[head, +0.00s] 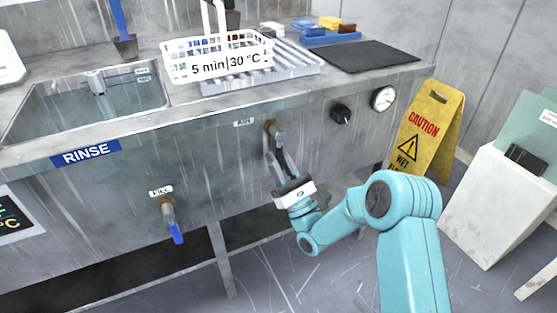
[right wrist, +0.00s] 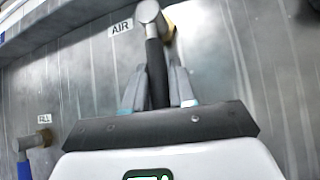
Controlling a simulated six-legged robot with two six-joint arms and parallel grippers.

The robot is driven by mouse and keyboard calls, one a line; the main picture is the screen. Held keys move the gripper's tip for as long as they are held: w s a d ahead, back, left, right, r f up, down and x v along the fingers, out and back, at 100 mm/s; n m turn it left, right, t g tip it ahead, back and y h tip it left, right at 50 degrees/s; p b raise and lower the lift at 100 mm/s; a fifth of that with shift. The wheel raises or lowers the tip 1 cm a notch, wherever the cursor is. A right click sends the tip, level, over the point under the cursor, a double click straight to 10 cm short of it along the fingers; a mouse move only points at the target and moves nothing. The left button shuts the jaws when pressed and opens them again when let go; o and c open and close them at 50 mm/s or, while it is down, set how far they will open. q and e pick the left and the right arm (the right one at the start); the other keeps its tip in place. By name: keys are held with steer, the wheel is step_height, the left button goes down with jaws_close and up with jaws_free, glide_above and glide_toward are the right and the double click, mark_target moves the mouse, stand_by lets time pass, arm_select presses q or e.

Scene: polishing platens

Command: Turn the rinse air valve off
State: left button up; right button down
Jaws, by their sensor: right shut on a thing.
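The rinse air valve (head: 271,127) sticks out of the front panel of the steel bench, beside a small AIR label (head: 243,122). In the right wrist view the valve's metal body (right wrist: 148,11) is at the top, and its dark lever handle (right wrist: 155,62) runs from it down between my fingers. My right gripper (head: 278,160) is shut on this handle, just below the valve body. In the right wrist view the fingers (right wrist: 158,90) stand on both sides of the handle. The handle's far end is hidden by the gripper. My left gripper is not in view.
A fill valve with a blue handle (head: 176,232) hangs lower left, below the RINSE sign (head: 86,153). A black knob (head: 340,114) and a gauge (head: 383,98) are right of the air valve. A white basket (head: 178,72) stands above. A yellow caution sign (head: 428,128) stands at right.

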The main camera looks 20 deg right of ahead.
steer(key=c, duration=1)
jaws_free()
steer(key=shift+a, duration=0.1)
